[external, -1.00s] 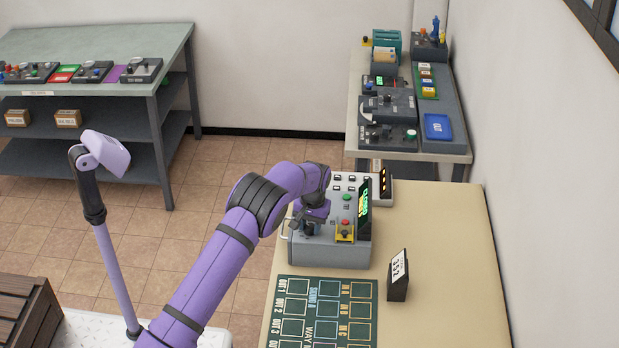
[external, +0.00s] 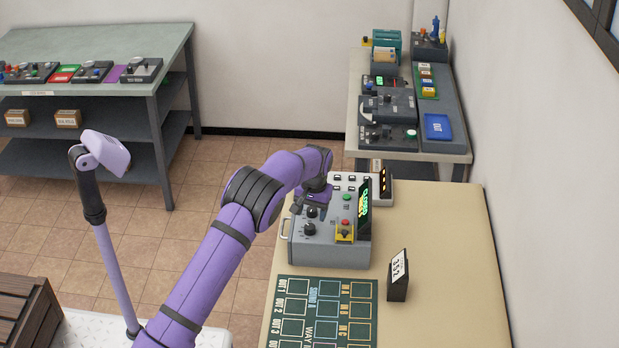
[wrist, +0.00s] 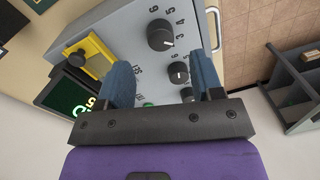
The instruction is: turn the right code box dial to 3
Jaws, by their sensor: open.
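The grey code box (external: 325,250) stands on the beige table. Two black dials are on its panel: one (external: 310,230) nearer the camera and one (external: 312,212) behind it. The wrist view shows one dial (wrist: 160,34) at the top, with a white mark and figures including 3 to 6 around it. The other dial (wrist: 179,73) appears between the fingers, partly ringed by figures. Which one is the right dial, and its exact setting, I cannot tell. My gripper (wrist: 163,78) is open and empty, above the box's far left part in the external view.
The box also carries a yellow-framed switch (external: 345,234), a red button (external: 346,222) and a lit green display (external: 364,205). A dark block with a number card (external: 398,277) and a green printed mat (external: 320,315) are on the table. The table's right side is clear.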

